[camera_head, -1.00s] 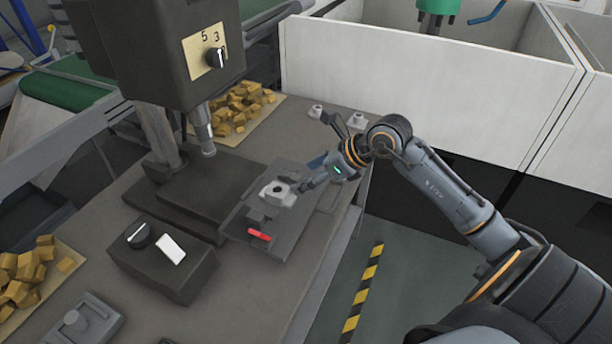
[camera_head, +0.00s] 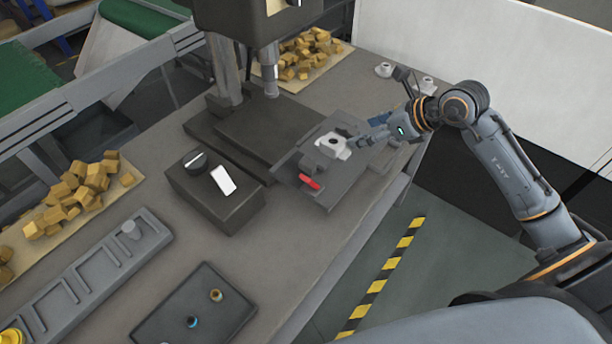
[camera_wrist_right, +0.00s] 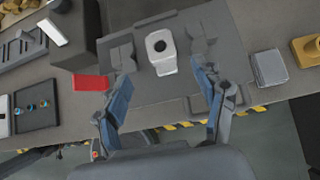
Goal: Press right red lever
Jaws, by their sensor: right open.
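One red lever (camera_head: 309,182) shows at the near side of a dark grey fixture plate (camera_head: 325,193) by the table's right edge. It also shows in the right wrist view (camera_wrist_right: 90,83), left of the fingers. A pale block with a round hole (camera_head: 332,144) sits on the fixture behind the lever. My right gripper (camera_head: 360,141) is over the far right part of the fixture, beside the pale block and apart from the lever. In the wrist view its two blue-grey fingers (camera_wrist_right: 163,72) are spread on either side of the pale block, with nothing held.
A press (camera_head: 270,80) stands behind the fixture. A dark control box (camera_head: 215,198) with a knob and white switch stands left of it. A grey slotted rack (camera_head: 85,280) and dark tray (camera_head: 195,310) lie at the front. Yellow pieces (camera_head: 85,195) are piled at left.

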